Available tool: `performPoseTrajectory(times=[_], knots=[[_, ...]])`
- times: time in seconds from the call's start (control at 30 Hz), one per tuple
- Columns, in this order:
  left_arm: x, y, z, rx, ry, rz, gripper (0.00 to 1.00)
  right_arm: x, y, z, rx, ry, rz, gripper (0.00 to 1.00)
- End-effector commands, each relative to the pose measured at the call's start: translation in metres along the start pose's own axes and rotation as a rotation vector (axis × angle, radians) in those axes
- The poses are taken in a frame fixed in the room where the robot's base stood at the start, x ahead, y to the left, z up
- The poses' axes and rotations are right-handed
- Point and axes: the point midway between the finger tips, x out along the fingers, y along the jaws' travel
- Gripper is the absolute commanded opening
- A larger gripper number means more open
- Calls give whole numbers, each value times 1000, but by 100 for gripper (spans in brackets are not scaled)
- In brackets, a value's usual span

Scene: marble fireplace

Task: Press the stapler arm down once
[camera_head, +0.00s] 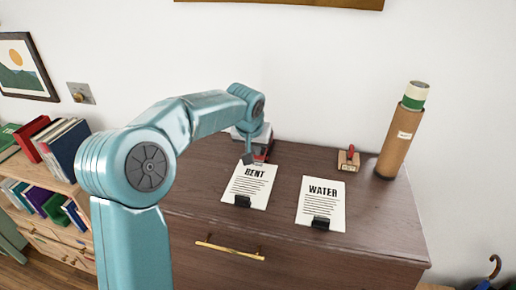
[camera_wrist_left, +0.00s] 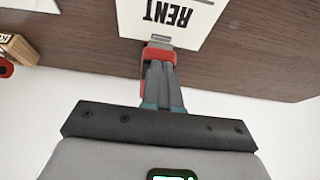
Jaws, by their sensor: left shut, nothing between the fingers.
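A red stapler (camera_head: 261,155) stands at the back of the dark wooden cabinet top, just behind the sheet marked RENT (camera_head: 247,184). My left arm and gripper hide much of it. In the left wrist view the red stapler (camera_wrist_left: 158,53) has its silver tip at the edge of the RENT sheet (camera_wrist_left: 180,18). My left gripper (camera_head: 249,159) is shut and empty, fingers pointing down at the stapler. In the wrist view the shut fingers (camera_wrist_left: 158,72) overlap the stapler; I cannot tell whether they touch it. My right gripper is not in view.
A WATER sheet (camera_head: 321,200) with a black clip lies right of the RENT sheet. A wooden stamp (camera_head: 348,160) with a red handle and a tall cardboard tube (camera_head: 400,140) stand farther right. A bookshelf (camera_head: 50,200) is at left. The front right cabinet top is clear.

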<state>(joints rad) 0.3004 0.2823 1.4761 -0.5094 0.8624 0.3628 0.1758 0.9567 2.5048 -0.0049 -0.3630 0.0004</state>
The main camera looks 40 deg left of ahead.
Motion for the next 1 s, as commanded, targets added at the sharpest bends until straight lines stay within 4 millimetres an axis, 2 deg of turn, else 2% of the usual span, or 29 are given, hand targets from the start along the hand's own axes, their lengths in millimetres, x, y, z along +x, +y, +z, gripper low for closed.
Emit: performPoseTrajectory(times=[0.03, 0.17, 0.57, 0.73, 1.0], knots=[[-1, 0, 9, 0, 1, 1, 0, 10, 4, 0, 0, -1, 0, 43], [-12, 0, 17, 1, -2, 0, 0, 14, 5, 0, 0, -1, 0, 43], [-21, 0, 16, 0, 0, 0, 0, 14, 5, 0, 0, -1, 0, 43], [-50, 0, 16, 1, 3, 1, 0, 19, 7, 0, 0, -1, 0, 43], [-118, 1, 16, 0, 4, 3, 0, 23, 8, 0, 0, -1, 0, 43]])
